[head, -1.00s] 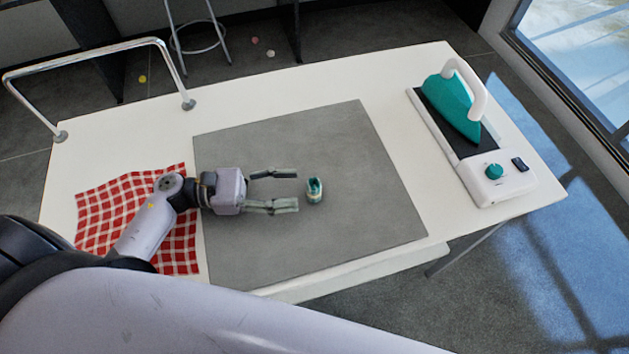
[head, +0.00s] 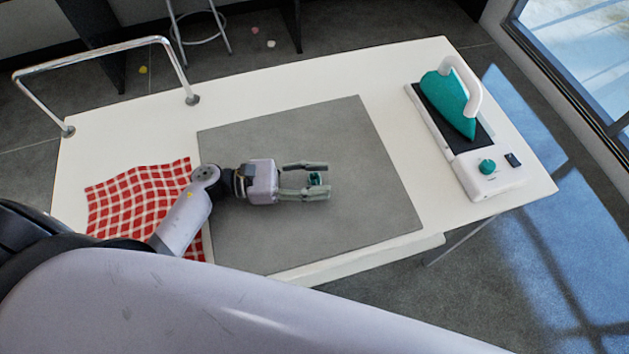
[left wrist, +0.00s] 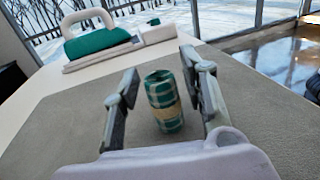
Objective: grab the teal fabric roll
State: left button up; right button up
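The teal fabric roll (head: 316,178) stands on the grey mat (head: 370,140), mostly hidden by my left gripper in the head view. In the left wrist view, the teal fabric roll (left wrist: 163,100) is a small upright cylinder with a teal and pale check and a tan band around it. My left gripper (head: 318,180) is open, with one finger on each side of the roll. In the left wrist view, my left gripper (left wrist: 165,90) shows gaps between its fingers and the roll. My right gripper is not in view.
A teal iron (head: 449,103) rests on its white base (head: 495,180) at the table's right. A red checked cloth (head: 135,200) lies at the left, near a chrome rail (head: 100,58). The mat around the roll is clear.

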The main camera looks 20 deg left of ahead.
pick_arm(q)
jog(key=c, duration=0.7)
jog(key=shift+r, duration=0.1)
